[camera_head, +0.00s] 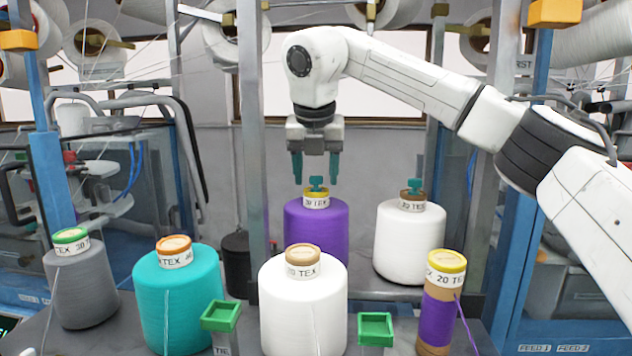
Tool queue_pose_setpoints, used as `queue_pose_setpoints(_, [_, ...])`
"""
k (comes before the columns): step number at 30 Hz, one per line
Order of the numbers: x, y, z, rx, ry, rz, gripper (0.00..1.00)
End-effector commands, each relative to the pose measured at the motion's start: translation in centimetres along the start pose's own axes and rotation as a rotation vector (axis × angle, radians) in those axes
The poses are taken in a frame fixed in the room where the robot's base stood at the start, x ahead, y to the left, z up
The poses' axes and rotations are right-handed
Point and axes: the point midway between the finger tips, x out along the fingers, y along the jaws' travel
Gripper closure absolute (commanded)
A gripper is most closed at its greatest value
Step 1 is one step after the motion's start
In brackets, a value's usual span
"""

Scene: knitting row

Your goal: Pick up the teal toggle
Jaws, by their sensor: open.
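A small teal toggle (317,184) stands on the yellow-capped top of a purple yarn cone (317,233). A second small teal toggle (414,186) stands on the brown-capped top of a white cone (409,243) to the right. My gripper (314,180) points down over the purple cone, its two teal fingers spread apart. The fingertips appear either side of the first toggle, about level with its top. I cannot tell the exact depth between them. Nothing is held between the fingers.
In front stand a grey cone (80,290), a teal cone (180,300), a white cone (303,300) and a nearly empty purple spool (437,318). Two green-topped posts (221,316) (375,327) stand nearer. A metal upright (250,130) rises just left of my gripper.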

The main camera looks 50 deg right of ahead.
Motion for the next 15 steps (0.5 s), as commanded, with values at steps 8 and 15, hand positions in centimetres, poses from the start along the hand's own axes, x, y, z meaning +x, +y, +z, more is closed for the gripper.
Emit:
queue_pose_setpoints(8, [-0.03,0.01,0.00,0.000,0.000,0.000,0.67])
queue_pose_setpoints(15, [-0.04,0.01,0.00,0.000,0.000,0.000,0.89])
